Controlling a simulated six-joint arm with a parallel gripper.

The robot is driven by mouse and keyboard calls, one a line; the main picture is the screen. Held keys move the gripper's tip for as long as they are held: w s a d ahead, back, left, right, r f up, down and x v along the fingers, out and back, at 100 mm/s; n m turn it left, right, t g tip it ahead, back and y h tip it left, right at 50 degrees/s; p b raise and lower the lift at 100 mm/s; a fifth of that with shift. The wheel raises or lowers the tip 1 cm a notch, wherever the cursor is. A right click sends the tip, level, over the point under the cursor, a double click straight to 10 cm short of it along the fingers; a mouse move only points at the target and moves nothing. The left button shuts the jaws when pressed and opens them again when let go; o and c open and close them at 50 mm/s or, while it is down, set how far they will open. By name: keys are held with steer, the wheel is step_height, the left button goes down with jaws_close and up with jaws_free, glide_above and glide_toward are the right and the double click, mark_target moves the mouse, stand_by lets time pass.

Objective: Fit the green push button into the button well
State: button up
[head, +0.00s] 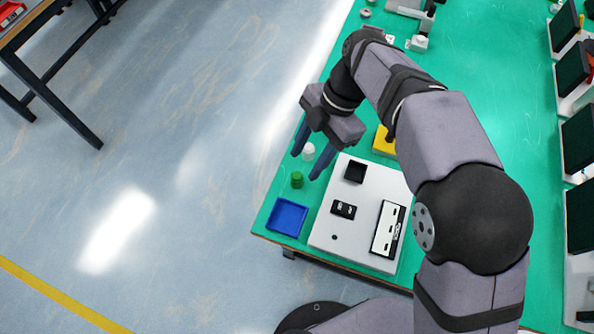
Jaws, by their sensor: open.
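The green push button (297,180) stands on the green bench top, left of a light grey panel. My gripper (304,166) is open, with its two blue-grey fingers pointing down towards the lower left. Its fingertips appear near and just above the green button in the picture; the exact height gap cannot be told. Nothing shows held between the fingers. The grey panel (322,222) has a black square (355,172), a black module (343,210), a small dark round hole (334,237) and a white and black strip (389,230). I cannot tell for sure which of these is the button well.
A blue tray (275,224) lies left of the panel near the bench corner. A small white cylinder (308,151) stands close behind the fingers. A yellow block (382,142) sits partly behind my arm. Dark screens (577,142) line the right side.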

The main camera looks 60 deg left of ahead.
mark_target(297, 175)
steer(key=shift+p+x, duration=0.8)
steer(key=shift+x, duration=1.95)
steer(key=shift+s+a, duration=0.1)
jaws_close()
